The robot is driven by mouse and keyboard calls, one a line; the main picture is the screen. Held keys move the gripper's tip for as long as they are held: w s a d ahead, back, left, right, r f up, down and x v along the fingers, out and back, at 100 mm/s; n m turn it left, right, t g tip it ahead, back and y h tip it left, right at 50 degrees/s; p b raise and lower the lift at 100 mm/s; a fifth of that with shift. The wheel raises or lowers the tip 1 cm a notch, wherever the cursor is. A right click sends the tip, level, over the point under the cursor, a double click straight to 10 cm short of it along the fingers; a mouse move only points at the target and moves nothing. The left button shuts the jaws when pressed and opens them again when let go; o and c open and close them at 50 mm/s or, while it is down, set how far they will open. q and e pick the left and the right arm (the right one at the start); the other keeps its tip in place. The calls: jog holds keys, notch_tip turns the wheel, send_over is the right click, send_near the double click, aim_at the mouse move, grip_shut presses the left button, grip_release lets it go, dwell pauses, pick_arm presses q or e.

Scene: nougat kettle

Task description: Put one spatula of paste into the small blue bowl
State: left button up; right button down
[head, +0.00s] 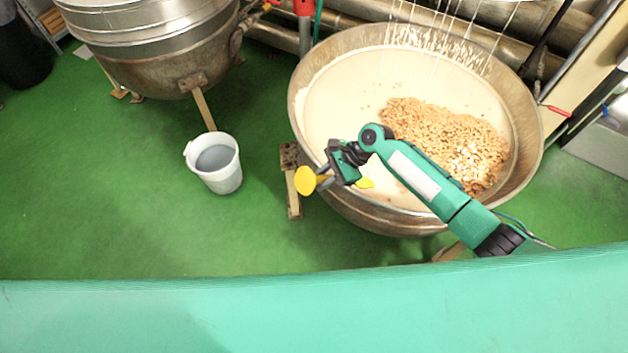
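A large metal kettle (532,150) holds pale paste (345,95) with a heap of brown nuts (440,128) on it. My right gripper (329,172) is over the kettle's near-left rim. I cannot tell whether these belong to one held tool, such as a spatula, or how far the fingers are closed. I see no small blue bowl. My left gripper is not in view.
A white bucket (228,178) with greyish liquid stands on the green floor (90,200) left of the kettle. A second metal kettle (150,60) stands at the back left. Pale strands hang at the big kettle's back rim. Floor at left is open.

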aim_at(309, 189)
jog(key=shift+w+d+f+y+b, duration=0.3)
jog(key=shift+d+f+y+b, duration=0.15)
jog(key=shift+d+b, duration=0.3)
jog(key=b, duration=0.1)
jog(key=d+y+b, duration=0.1)
jog(key=b, duration=0.1)
jog(key=shift+w+d+f+g, duration=0.25)
jog(key=shift+w+g, duration=0.15)
jog(key=shift+h, duration=0.35)
jog(key=d+f+b, duration=0.1)
jog(key=b, duration=0.1)
jog(key=w+d+f+b, duration=0.1)
jog(key=f+b, duration=0.2)
jog(key=shift+w+d+f+b, duration=0.25)
jog(key=shift+d+f+b, duration=0.1)
jog(key=shift+d+b, duration=0.05)
notch_tip(309, 189, down, 4)
jog(key=w+d+t+h+p, duration=0.1)
jog(key=d+t+h, duration=0.1)
jog(key=h, duration=0.2)
jog(key=shift+s+a+r+n+t+h+p, duration=0.15)
jog(key=shift+s+a+r+t+h+p, duration=0.3)
jog(key=shift+s+a+r+h+p, duration=0.85)
jog(key=shift+s+a+r+n+t+h+p, duration=0.2)
jog(key=shift+s+a+r+t+h+p, duration=0.35)
jog(key=shift+a+r+p, duration=1.6)
jog(key=shift+s+a+r+n+t+h+p, duration=0.25)
jog(key=shift+s+a+r+h+p, duration=0.75)
jog(key=shift+a, duration=1.3)
